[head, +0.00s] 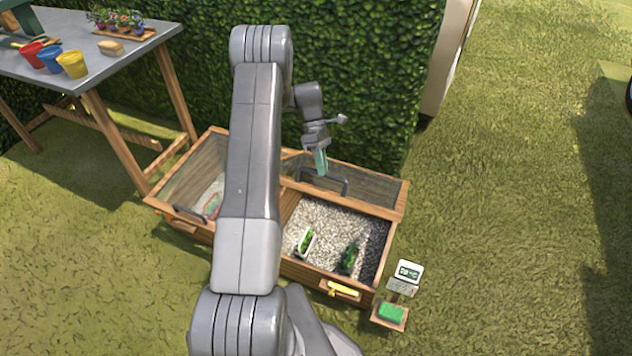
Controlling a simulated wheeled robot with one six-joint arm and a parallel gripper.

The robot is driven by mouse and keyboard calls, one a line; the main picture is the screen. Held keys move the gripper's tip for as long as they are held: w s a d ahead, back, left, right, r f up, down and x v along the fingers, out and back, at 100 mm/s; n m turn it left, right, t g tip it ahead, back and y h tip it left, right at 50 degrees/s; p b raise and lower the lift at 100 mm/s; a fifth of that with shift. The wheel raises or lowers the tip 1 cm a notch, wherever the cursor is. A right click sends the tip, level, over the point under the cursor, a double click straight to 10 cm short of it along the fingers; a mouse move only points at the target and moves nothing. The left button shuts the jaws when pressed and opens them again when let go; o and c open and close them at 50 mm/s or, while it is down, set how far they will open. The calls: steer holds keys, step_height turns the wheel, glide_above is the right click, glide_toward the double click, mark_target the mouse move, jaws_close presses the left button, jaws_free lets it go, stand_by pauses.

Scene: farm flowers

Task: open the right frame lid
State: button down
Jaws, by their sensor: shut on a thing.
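The wooden cold frame has two compartments. The right frame lid (375,190), a wood-edged clear panel, stands raised at the back of the right compartment, which is open to view. Its dark handle (339,180) is near the lid's upper part. My gripper (321,167), with teal fingers, is shut on this handle from above. The exact contact is small in the head view. The left frame lid (190,185) lies down over the left compartment, with its own dark handle (188,214) near the front. My arm hides the middle of the frame.
Gravel (325,225) with two small planters (305,242) (348,258) fills the right compartment. A yellow latch (340,289) is on the front wall. A display with a green button (391,313) stands at front right. A hedge (360,80) rises close behind; a potting table (110,50) is left.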

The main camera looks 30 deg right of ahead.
steer(key=shift+w+d+r, duration=0.9)
steer(key=shift+d, duration=0.2)
steer(key=c, duration=1.6)
jaws_free()
steer(key=shift+d+f, duration=0.1)
steer(key=shift+o, duration=1)
steer(key=shift+w+d+f, duration=0.15)
steer(key=shift+f, duration=0.05)
steer(key=shift+r, duration=0.15)
steer(key=p+v, duration=0.1)
steer(key=v, duration=1.2)
steer(key=shift+r, duration=0.4)
steer(key=shift+f, duration=0.1)
